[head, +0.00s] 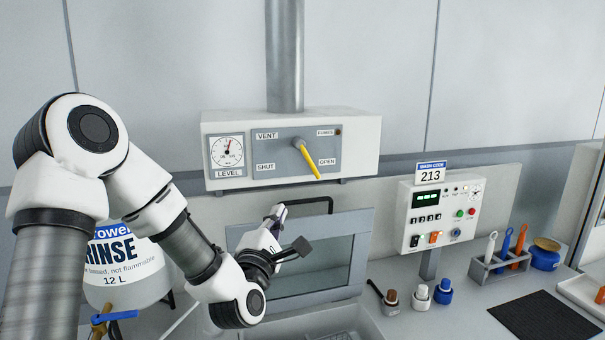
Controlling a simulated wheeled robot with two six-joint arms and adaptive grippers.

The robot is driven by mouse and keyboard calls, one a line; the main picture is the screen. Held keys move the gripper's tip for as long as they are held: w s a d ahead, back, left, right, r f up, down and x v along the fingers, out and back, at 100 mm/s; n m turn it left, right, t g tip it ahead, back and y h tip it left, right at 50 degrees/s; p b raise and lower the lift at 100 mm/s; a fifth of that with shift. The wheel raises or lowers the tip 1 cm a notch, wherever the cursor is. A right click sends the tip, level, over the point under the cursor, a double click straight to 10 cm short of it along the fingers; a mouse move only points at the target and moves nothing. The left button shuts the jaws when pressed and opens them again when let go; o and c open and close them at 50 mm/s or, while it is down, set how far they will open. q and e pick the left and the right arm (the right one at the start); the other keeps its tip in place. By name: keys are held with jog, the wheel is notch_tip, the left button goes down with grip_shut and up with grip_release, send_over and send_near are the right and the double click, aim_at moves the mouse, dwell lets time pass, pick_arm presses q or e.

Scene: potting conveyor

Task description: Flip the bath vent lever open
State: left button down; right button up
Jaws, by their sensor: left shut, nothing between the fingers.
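The vent lever (310,162) is a yellow handle on a grey pivot, on the grey front plate of the white vent box (360,140). It slants down and to the right, its tip beside the OPEN label (327,162) and away from the SHUT label (265,167). My left gripper (288,230) is below the box and left of the lever tip, in front of the glass-fronted bath cabinet. It is shut and empty, apart from the lever. My right gripper is out of view.
A black handle (331,202) tops the glass front (318,266). A control panel (436,213) stands right, with small bottles (421,297) and a tool rack (499,262) on the counter. A rinse container (125,267) is behind my left arm. A metal pipe (285,55) rises from the box.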

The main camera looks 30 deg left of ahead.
aim_at(312, 169)
pick_arm(q)
jog(key=w+r+p, duration=0.1)
jog(key=w+p, duration=0.1)
jog(key=w, duration=0.1)
jog(key=w+r+p, duration=0.2)
jog(key=w, duration=0.2)
jog(key=w+r+p, duration=0.1)
jog(key=w+p, duration=0.1)
jog(key=w, duration=0.2)
jog(key=shift+a+r, duration=0.35)
jog(key=shift+w+d, duration=0.15)
jog(key=shift+d, duration=0.25)
jog(key=shift+a+f, duration=0.1)
jog(key=shift+a, duration=0.25)
jog(key=d+b, duration=0.1)
jog(key=b, duration=0.2)
jog(key=shift+w+n+y, duration=0.3)
jog(key=shift+w+n, duration=0.1)
jog(key=shift+r+b, duration=0.2)
jog(key=shift+b, duration=0.1)
jog(key=shift+r, duration=0.25)
